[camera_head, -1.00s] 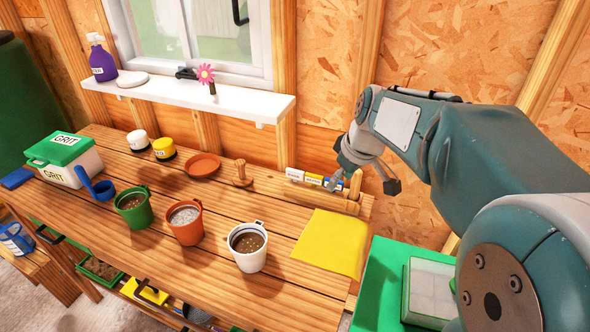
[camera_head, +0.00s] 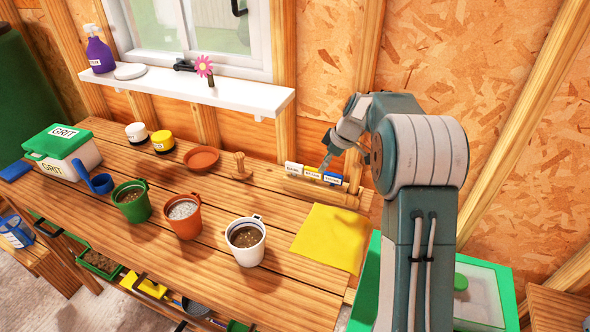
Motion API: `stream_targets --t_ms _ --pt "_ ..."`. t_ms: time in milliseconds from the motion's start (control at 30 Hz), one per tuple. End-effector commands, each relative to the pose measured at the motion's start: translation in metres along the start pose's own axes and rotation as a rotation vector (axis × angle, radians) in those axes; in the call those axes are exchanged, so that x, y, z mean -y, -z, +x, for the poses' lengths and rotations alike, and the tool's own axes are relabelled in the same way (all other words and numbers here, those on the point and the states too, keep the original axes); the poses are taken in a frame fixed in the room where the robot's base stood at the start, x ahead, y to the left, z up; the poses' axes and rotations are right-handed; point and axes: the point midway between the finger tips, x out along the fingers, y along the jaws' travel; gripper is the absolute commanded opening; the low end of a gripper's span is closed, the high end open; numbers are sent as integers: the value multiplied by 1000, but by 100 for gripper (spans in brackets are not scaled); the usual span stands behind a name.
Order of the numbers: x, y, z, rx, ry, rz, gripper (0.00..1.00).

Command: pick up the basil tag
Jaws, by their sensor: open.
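Three tags stand in a row in a wooden rack (camera_head: 318,194) at the back right of the bench: a white tag (camera_head: 293,168), a yellow tag (camera_head: 312,173) and a blue tag (camera_head: 333,177). Each has a white label with dark print too small to read, so I cannot tell which is the basil tag. My gripper (camera_head: 327,163) is open, just above and behind the yellow and blue tags, pointing down. It holds nothing that I can see. Its far finger is partly hidden, and I cannot tell whether it touches a tag.
A wooden peg-like tool (camera_head: 240,168) stands left of the rack. A yellow cloth (camera_head: 328,238) lies in front of it. A white pot (camera_head: 246,258), an orange pot (camera_head: 184,230) and a green pot (camera_head: 132,212) stand further left. A white shelf (camera_head: 215,90) hangs above the bench.

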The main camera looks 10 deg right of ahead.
Motion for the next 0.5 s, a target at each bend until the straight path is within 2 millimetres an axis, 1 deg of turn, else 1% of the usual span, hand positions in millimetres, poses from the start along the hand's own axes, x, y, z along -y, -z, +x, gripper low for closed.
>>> stream_targets --t_ms 33,233,333,500 --pt "0 10 4 0 0 -4 60" --pt "0 43 18 -1 1 -3 60" --pt "0 53 22 -1 1 -1 60" --pt "0 61 25 0 1 1 60"
